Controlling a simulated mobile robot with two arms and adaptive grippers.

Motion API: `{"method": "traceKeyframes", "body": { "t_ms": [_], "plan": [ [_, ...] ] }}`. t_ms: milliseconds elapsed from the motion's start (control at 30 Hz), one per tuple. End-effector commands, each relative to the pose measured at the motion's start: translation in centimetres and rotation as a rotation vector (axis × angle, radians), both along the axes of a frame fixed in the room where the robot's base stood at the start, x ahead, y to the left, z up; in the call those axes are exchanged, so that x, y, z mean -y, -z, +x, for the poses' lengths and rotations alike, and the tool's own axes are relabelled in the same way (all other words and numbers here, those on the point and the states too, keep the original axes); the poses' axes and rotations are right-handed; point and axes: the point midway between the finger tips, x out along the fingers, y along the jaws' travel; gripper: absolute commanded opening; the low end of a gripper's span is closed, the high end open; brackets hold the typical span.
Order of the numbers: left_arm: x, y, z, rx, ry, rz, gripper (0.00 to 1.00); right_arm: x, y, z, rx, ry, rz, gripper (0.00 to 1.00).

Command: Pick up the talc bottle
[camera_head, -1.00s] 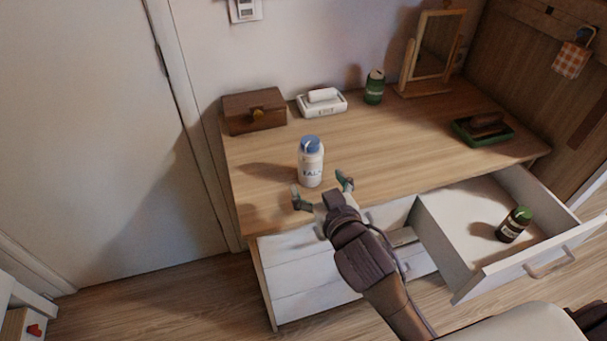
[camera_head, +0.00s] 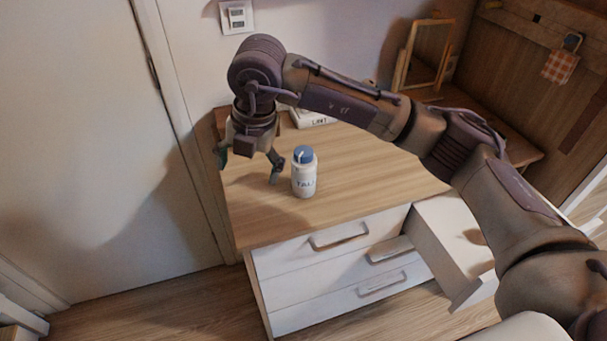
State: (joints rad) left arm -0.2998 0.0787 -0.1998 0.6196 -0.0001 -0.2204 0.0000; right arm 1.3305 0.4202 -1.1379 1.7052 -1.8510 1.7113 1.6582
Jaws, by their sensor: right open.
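The talc bottle (camera_head: 304,178), white with a blue cap and dark lettering, stands upright on the wooden dresser top (camera_head: 370,185), left of its middle. My right gripper (camera_head: 249,168) points down just left of the bottle, its fingers spread and empty. One green fingertip is close to the bottle's left side; I cannot tell whether it touches. My right arm crosses the view from the lower right and hides much of the dresser's back. My left gripper is not in view.
A white dish (camera_head: 312,119) shows partly behind my arm. A framed mirror (camera_head: 428,58) stands at the back right. The dresser top in front of the bottle is clear.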

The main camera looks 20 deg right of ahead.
Motion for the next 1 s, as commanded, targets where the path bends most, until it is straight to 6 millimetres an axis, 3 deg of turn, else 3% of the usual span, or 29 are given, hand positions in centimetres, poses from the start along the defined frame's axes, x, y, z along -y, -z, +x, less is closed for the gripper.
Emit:
{"method": "traceKeyframes", "body": {
  "t_ms": [33,100,233,333,700,1000],
  "plan": [
    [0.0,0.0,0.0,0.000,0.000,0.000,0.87,3.0,-1.5,1.5,0.045,0.095,-0.118,0.89],
    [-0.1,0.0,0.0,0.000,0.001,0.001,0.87,6.3,-3.1,2.7,0.087,0.209,-0.239,0.89],
    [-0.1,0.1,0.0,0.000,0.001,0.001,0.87,9.4,-4.8,3.5,0.127,0.329,-0.353,0.89],
    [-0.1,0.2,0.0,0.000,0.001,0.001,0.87,10.2,-4.1,3.8,0.131,0.350,-0.371,0.89],
    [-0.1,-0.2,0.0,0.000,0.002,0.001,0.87,11.9,1.8,5.5,0.129,0.345,-0.368,0.89],
    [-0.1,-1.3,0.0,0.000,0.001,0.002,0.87,12.4,4.2,6.1,0.128,0.342,-0.369,0.89]
  ]
}}
